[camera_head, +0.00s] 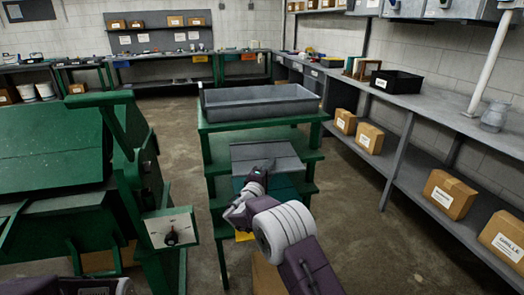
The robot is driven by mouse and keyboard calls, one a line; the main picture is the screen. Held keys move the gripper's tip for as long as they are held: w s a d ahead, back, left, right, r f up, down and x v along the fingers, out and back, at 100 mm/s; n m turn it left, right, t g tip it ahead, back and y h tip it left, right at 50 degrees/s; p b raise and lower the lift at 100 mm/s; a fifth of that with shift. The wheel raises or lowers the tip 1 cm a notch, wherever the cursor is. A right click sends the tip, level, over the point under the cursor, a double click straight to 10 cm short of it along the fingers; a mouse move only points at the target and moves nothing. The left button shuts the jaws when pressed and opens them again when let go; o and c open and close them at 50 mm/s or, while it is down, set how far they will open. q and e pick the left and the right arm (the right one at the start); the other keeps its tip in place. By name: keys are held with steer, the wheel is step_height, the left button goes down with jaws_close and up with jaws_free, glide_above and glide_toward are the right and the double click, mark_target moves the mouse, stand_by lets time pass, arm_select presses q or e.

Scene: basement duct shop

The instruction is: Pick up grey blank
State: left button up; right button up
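A flat grey sheet, which looks like the grey blank (285,150), shows at the near side of the green stepped stand (225,142), just below its top level. My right gripper (268,166) reaches up from below, and its tips overlap the near middle part of the sheet. I cannot tell whether the fingers are closed on its edge or only in front of it. The wrist hides part of the stand's lower shelves. My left gripper is not in view; only a bit of my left arm shows at the bottom left.
A grey open tray (262,107) sits on top of the stand. A green machine (55,150) with a control box (172,228) stands close at left. A long workbench (430,100) with a black bin (396,84) and boxes below runs along the right. Floor is clear between stand and bench.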

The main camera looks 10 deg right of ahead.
jaws_close()
stand_by(1.3)
